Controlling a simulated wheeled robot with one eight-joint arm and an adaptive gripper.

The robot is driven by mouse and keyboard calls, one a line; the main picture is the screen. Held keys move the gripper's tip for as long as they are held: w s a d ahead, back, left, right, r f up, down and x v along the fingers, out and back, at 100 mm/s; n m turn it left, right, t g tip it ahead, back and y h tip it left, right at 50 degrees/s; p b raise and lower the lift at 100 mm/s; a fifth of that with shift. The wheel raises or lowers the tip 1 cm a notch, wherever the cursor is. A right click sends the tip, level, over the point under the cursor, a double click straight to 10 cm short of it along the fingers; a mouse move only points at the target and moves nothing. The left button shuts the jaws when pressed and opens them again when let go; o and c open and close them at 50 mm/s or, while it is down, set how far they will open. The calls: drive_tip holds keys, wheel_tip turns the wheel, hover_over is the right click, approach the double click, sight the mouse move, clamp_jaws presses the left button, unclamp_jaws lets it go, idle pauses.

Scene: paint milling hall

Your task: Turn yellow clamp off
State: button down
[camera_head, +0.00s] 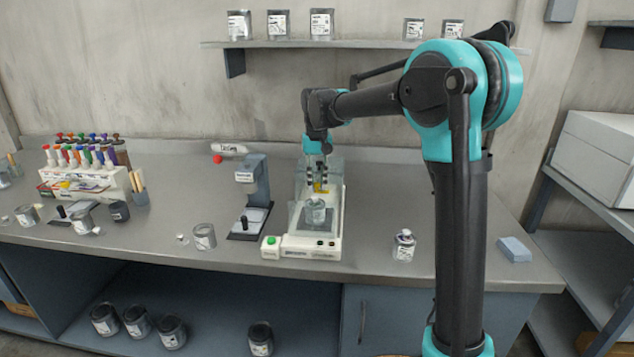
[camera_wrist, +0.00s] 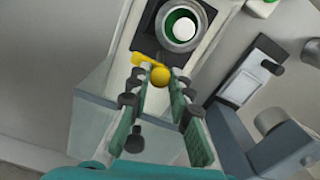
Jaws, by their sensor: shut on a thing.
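The yellow clamp (camera_wrist: 150,63) shows in the wrist view as a yellow lever with a round knob (camera_wrist: 160,76) at its end. It also shows in the head view (camera_head: 319,188), just behind the can on the white machine (camera_head: 312,246). My gripper (camera_wrist: 160,80) reaches down over the back of the machine, with its fingertips at the knob, one on each side. It is shut on the knob. In the head view, my gripper (camera_head: 317,178) partly hides the clamp. An open metal can (camera_wrist: 181,24) with green inside and a white round thing in it stands on the machine's dark plate.
A clear guard stands around the machine's back. A grey stand device (camera_head: 252,190) is close to its left, and a green button box (camera_head: 270,247) is at its front left corner. A small can (camera_head: 404,246) stands to the right. The bench right of the machine is mostly clear.

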sight(317, 183)
idle(0.3)
drive_tip(key=c, duration=1.4)
unclamp_jaws()
drive_tip(key=shift+o, duration=0.2)
wheel_tip(317, 183, up, 12)
